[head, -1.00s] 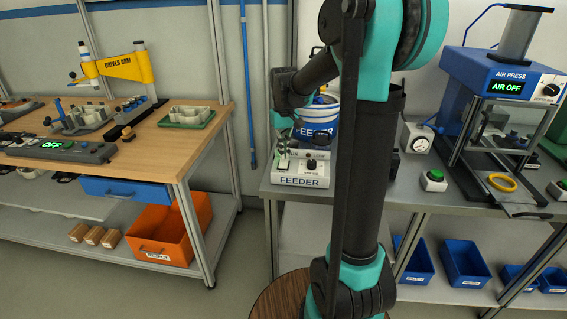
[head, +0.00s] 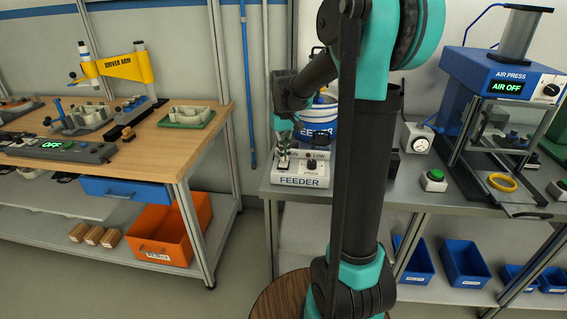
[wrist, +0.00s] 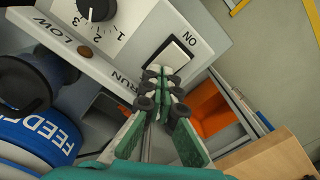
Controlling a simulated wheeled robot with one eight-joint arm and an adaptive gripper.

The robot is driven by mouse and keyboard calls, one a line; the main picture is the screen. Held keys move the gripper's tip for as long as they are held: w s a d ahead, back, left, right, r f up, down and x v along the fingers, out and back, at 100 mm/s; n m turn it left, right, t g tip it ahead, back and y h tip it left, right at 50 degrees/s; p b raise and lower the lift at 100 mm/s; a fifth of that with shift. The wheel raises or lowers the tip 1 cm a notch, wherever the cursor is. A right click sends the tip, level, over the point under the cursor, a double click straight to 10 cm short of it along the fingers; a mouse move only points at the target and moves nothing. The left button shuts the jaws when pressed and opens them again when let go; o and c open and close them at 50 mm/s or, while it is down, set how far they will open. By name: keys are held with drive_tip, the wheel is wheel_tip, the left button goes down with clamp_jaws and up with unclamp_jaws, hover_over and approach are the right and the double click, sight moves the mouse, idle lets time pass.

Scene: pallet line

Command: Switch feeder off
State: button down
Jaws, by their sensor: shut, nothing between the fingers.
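The feeder (head: 303,181) stands at the left end of the grey bench in the head view, a white control box with a blue-and-white bowl (head: 318,128) behind it. In the wrist view its panel shows a white rocker switch (wrist: 177,52) in a dark frame, beside the word ON. Contact and the rocker's tilt are unclear.
The air press (head: 508,75), reading AIR OFF, stands right on the same bench, with a green button (head: 435,176) in front. A wooden workbench (head: 190,140) with fixtures is at the left, an orange bin (head: 160,235) below it. A gap separates the benches.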

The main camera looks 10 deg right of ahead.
drive_tip(key=shift+r, duration=3.4)
